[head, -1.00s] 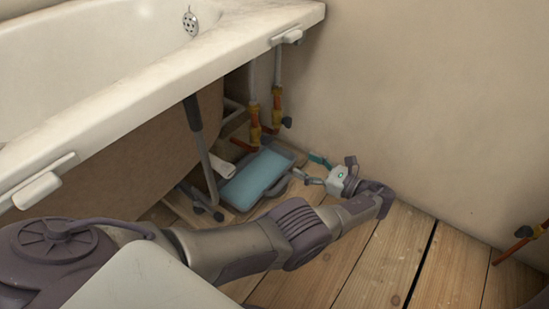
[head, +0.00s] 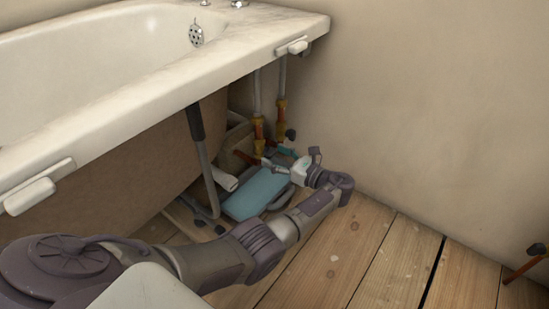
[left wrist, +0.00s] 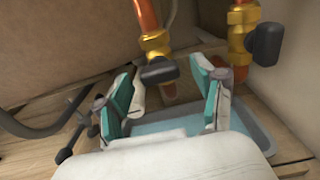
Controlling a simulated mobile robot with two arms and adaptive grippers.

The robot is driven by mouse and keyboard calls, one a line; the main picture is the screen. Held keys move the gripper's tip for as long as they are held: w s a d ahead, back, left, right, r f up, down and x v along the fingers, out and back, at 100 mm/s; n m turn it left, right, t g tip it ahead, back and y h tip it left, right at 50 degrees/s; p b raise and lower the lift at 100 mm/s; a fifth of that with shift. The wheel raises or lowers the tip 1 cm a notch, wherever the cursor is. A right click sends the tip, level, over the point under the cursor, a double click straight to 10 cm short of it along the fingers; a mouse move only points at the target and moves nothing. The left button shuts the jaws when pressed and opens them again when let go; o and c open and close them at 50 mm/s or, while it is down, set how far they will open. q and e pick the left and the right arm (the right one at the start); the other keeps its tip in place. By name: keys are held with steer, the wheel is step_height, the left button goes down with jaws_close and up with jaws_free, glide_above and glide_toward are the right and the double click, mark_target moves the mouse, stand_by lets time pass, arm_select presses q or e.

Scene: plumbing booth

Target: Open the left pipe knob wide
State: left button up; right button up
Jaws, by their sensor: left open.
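The left pipe (head: 258,128) and the right pipe (head: 281,118) rise beside the bath's end, near the wall. In the left wrist view, the left pipe's dark knob (left wrist: 160,71) sits on a brass valve (left wrist: 155,44). It appears between and just beyond my fingertips, with no clear contact. My left gripper (head: 279,157) is low beside the pipes; in the left wrist view its teal-padded fingers (left wrist: 163,92) are spread and empty. The right pipe's dark knob (left wrist: 267,43) is to the right of the gripper. My right gripper is not in view.
The bathtub (head: 120,105) overhangs on the left. The wall (head: 420,110) is close on the right.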

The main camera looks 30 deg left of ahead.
arm_select(q)
steer(key=shift+a, duration=0.3)
steer(key=c, duration=1.1)
steer(key=shift+c, duration=0.2)
